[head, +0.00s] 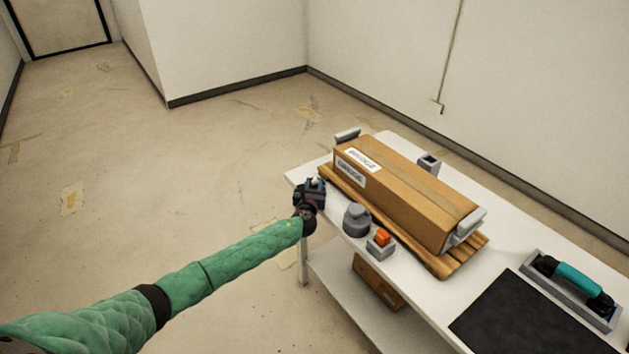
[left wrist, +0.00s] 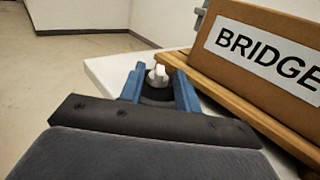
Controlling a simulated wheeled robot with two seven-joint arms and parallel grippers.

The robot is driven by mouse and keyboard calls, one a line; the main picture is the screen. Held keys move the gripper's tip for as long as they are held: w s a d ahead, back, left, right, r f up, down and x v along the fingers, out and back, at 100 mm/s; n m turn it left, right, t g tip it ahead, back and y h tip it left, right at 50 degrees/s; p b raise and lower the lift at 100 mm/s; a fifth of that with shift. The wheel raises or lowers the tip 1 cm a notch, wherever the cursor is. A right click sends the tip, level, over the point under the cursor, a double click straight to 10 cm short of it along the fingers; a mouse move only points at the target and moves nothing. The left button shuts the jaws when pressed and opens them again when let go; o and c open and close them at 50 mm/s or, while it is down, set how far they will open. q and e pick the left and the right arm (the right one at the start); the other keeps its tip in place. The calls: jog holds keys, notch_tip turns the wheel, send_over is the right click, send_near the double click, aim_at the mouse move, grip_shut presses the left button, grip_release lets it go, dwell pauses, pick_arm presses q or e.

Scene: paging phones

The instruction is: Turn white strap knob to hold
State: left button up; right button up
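The white strap knob (left wrist: 158,73) shows in the left wrist view, on a dark round base near the table's corner. My left gripper (left wrist: 160,88) has its two blue fingers apart, one on each side of the knob and base. Gaps seem to show between the fingers and the knob, so I see no grip on it. In the head view my left gripper (head: 312,187) is at the table's near left corner and mostly hides the knob. Any hold marking is not readable. My right gripper is not in view.
A long cardboard box (head: 405,190) labelled BRIDGE lies on a wooden slatted pallet (head: 462,262) on the white table (head: 495,290). A grey knob-like part (head: 356,219) and an orange button (head: 382,237) sit near the front edge. A teal-handled tool (head: 572,280) and black mat (head: 520,318) are at right.

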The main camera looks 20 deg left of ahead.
pick_arm(q)
jog(key=shift+w+a, duration=0.1)
jog(key=shift+w, duration=0.65)
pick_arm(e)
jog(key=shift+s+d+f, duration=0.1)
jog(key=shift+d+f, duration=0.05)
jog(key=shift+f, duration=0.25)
pick_arm(q)
jog(key=shift+c, duration=0.2)
jog(key=c, duration=0.6)
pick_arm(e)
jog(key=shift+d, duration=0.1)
pick_arm(q)
jog(key=shift+f, duration=0.1)
